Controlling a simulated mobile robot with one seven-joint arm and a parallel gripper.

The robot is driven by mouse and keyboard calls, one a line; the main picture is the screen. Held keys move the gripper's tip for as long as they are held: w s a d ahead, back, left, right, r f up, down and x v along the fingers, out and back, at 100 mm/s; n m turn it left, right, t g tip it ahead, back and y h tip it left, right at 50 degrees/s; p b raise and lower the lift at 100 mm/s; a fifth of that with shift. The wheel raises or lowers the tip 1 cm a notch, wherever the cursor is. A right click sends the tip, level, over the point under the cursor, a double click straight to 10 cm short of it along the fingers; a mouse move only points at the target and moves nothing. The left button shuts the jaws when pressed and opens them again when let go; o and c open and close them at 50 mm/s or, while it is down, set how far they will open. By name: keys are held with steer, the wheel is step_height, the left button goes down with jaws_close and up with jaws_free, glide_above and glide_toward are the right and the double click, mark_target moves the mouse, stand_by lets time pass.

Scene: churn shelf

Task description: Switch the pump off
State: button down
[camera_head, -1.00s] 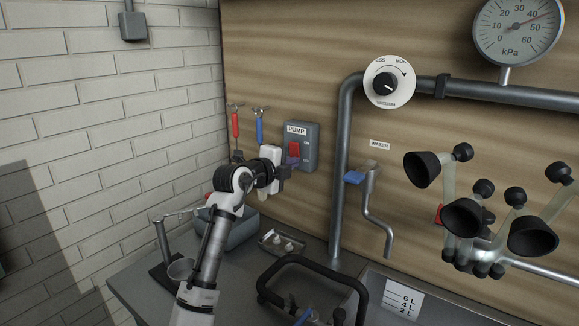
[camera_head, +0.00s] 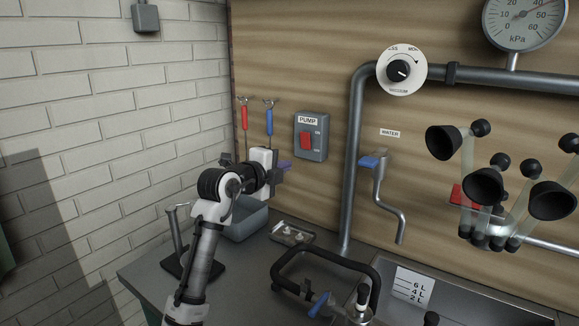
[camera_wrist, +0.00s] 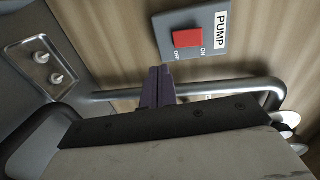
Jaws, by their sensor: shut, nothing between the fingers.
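The grey PUMP box (camera_head: 320,150) is fixed to the wooden wall, with a red switch (camera_head: 306,141) on its face between ON and OFF marks. I cannot tell which side of the switch is pressed in. In the wrist view the PUMP box (camera_wrist: 222,42) and red switch (camera_wrist: 187,38) show at the top, beyond the fingertips. My gripper (camera_head: 286,165), with purple fingers, is below and left of the box in the head view, apart from the switch. The fingers (camera_wrist: 157,76) are together and empty.
A vertical pipe (camera_head: 355,170) and a blue-handled water tap (camera_head: 378,175) are right of the box. Red (camera_head: 244,117) and blue (camera_head: 269,121) handled tools hang left of it. A tray (camera_head: 291,234) lies on the counter below, beside a black-handled vessel (camera_head: 325,255).

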steer(key=s+a, duration=0.1)
steer(key=s, duration=0.1)
steer(key=s+a+f+b, duration=0.1)
steer(key=s+a, duration=0.1)
steer(key=shift+s, duration=0.25)
